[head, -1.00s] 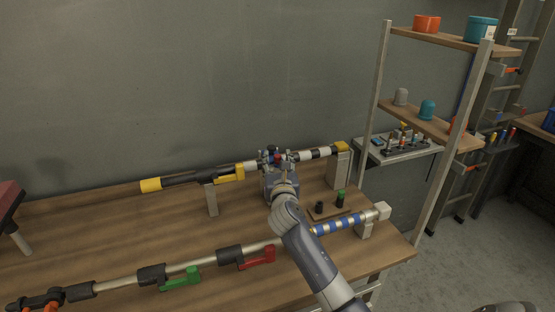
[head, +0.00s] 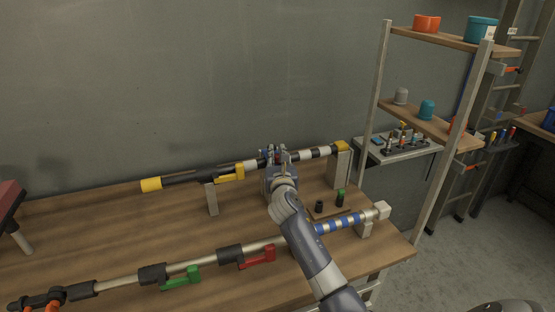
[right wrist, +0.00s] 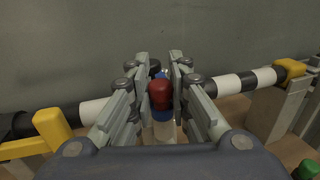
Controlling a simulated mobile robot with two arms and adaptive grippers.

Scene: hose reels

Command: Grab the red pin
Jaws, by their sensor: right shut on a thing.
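The red pin (right wrist: 160,94) has a rounded red top with a blue band and a pale part below it. In the right wrist view it stands upright between the two fingers of my right gripper (right wrist: 159,72), which is shut on it. In the head view the right gripper (head: 275,156) is over the back part of the bench, in front of the striped bar. The gripper mostly hides the pin there. My left gripper is not in view.
A black-and-white striped bar (head: 312,154) on grey supports runs behind the gripper. A black pin (head: 319,206) and a green-topped pin (head: 341,197) stand to its right. A blue-striped bar (head: 338,224) crosses the front.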

